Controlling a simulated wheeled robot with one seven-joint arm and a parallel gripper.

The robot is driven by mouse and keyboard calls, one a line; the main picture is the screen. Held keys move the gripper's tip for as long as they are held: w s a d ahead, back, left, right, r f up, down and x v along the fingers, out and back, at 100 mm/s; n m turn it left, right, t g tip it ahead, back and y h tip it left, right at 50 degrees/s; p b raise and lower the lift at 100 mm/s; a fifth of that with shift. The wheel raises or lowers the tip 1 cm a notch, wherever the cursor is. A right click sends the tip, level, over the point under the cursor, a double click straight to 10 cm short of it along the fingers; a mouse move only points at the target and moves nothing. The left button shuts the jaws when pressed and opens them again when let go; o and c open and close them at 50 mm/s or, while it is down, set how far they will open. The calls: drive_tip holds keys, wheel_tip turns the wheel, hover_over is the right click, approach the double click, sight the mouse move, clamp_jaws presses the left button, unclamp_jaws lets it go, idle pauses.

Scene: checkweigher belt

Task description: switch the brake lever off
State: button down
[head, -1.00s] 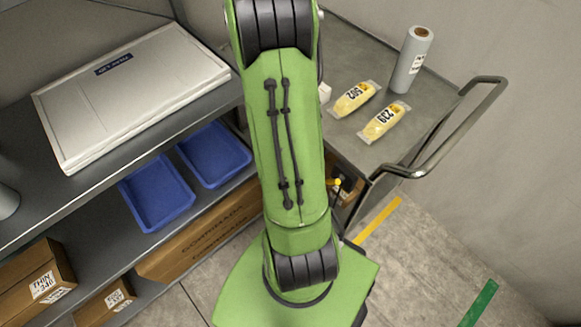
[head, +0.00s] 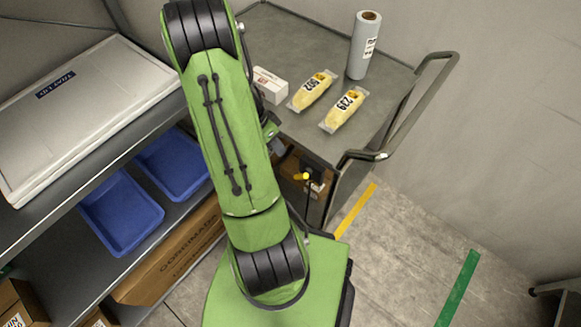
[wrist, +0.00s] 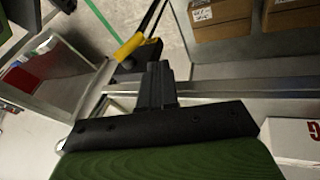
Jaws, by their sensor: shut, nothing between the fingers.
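The brake lever (head: 304,177) has a yellow end and sits at a black housing on the near side of the grey cart (head: 287,33). In the wrist view the yellow part of the lever (wrist: 130,46) shows beside the black housing, just beyond and left of my fingertips. My gripper (wrist: 158,72) is shut and empty, its fingers pointing towards the housing. I cannot tell whether it touches anything. In the head view my green arm hides most of the gripper.
On the cart top are a white box (head: 270,85), two yellow packs (head: 313,90) (head: 344,109) and a grey roll (head: 363,45). The cart's handle rail (head: 436,85) juts right. Shelving with blue trays (head: 117,212) stands left. The floor at right is open.

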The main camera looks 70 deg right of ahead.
sight(297, 179)
drive_tip(key=s+a+f+b, duration=0.1)
drive_tip(key=s+f, duration=0.3)
drive_tip(key=f, duration=0.1)
drive_tip(key=shift+s+a+f+b, duration=0.15)
drive_tip(key=shift+a+f+b, duration=0.15)
drive_tip(key=shift+a+f, duration=0.1)
drive_tip(key=shift+f+g+y+b, duration=0.3)
drive_tip(key=shift+f+g, duration=0.05)
drive_tip(key=shift+g, duration=0.35)
drive_tip(key=shift+s+a+f+n+g+y+b, duration=0.1)
drive_tip(key=shift+s+f+n+g+y+b, duration=0.35)
drive_tip(key=shift+g+b, duration=0.7)
drive_tip(key=shift+s+a+f+g+y+b, duration=0.2)
drive_tip(key=shift+f+g+y+b, duration=0.5)
drive_tip(key=shift+g, duration=0.8)
drive_tip(key=shift+s+a+f+n+g+y+b, duration=0.1)
drive_tip(key=shift+s+f+n+g+y+b, duration=0.2)
drive_tip(key=shift+f+g+b, duration=0.85)
drive_tip(key=shift+s+r, duration=0.15)
drive_tip(key=shift+r, duration=0.1)
